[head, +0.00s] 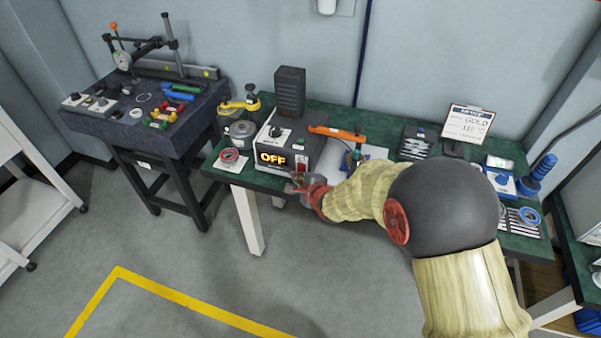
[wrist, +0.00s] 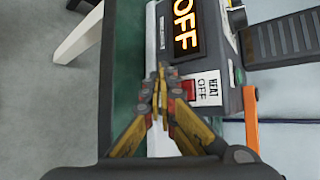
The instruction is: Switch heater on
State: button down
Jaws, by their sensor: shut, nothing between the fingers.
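The heater unit (head: 290,139) is a grey box at the left part of the green bench, with a lit orange "OFF" display (head: 272,158) on its front. In the wrist view the display (wrist: 186,27) also reads "OFF". A red switch (wrist: 188,90) sits beside a white label (wrist: 206,89) marked "HEAT" and "OFF". My gripper (wrist: 161,75) is shut and empty, its tips just in front of the red switch. I cannot tell whether they touch it. In the head view my gripper (head: 299,181) is at the unit's lower right front corner.
The floor in front is clear.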

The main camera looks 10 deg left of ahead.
jog(key=shift+w, duration=0.15)
dwell(0.4)
jog(key=shift+s, duration=0.75)
jog(key=s, duration=0.5)
jog(key=shift+a+r+p, duration=0.2)
jog(key=shift+r+p, duration=0.15)
jog(key=shift+p, duration=0.05)
